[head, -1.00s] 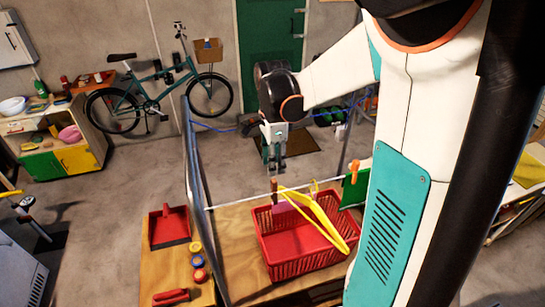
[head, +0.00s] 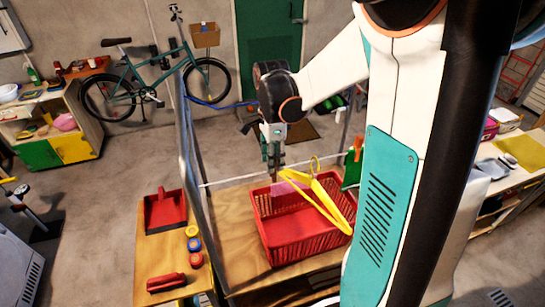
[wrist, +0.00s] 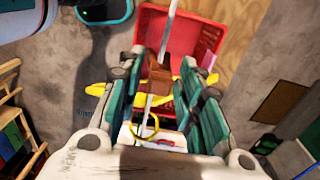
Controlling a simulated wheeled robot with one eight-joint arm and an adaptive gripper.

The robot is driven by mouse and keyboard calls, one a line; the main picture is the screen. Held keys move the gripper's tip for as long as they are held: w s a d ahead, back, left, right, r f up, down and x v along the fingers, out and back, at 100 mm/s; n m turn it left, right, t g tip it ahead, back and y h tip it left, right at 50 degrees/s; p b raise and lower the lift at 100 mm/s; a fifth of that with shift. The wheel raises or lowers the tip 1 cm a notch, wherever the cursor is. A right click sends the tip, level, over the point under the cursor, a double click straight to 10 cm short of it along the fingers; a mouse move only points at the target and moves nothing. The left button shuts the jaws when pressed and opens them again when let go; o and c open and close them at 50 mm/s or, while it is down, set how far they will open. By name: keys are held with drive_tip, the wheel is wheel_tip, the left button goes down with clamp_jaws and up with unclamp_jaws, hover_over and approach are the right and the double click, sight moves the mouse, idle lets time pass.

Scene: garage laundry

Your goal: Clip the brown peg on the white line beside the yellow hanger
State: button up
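The brown peg (wrist: 158,70) lies between the fingertips of my gripper (wrist: 162,58) in the wrist view, with visible gaps at its sides. The fingers stand apart. The white line (wrist: 150,100) runs past the peg's two ends and seems to meet it; whether the peg bites the line is hard to tell. In the head view the peg (head: 274,173) is just below my gripper (head: 272,163), at the line (head: 225,181). The yellow hanger (head: 329,205) hangs right of the peg, above the basket; it shows partly behind my fingers in the wrist view.
A red basket (head: 262,235) stands on a wooden table (head: 225,222) below the line, with something pink (head: 288,187) at its back. An orange peg (head: 358,142) and green cloth (head: 352,168) hang farther right. A metal post (head: 190,150) stands at left.

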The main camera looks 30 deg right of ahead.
drive_tip(key=shift+c, duration=0.5)
clamp_jaws()
drive_tip(key=shift+r, duration=0.15)
drive_tip(key=shift+r+p, duration=1.75)
drive_tip(key=shift+r, duration=0.9)
